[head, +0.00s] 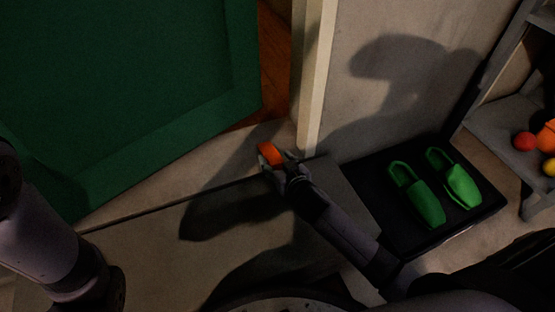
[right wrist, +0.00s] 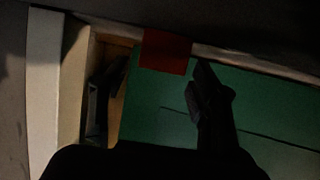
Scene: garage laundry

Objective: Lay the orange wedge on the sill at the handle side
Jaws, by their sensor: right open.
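The orange wedge (head: 268,154) is at the sill (head: 160,185), close to the free edge of the green door (head: 130,90) and the pale door jamb (head: 312,80). My right gripper (head: 272,160) is open around or just behind the wedge. In the right wrist view the wedge (right wrist: 166,52) looks dark red and lies between and just beyond the spread fingertips (right wrist: 162,75). I cannot tell whether a finger touches it. No door handle shows. My left arm comes in at the left, but its gripper is not visible.
The door stands ajar, with a brown wooden floor (head: 275,65) in the gap. A black tray (head: 378,185) with green shoes (head: 418,195) lies right of my right arm. A grey shelf (head: 495,125) with colored balls stands at far right. The step (head: 130,250) before the sill is clear.

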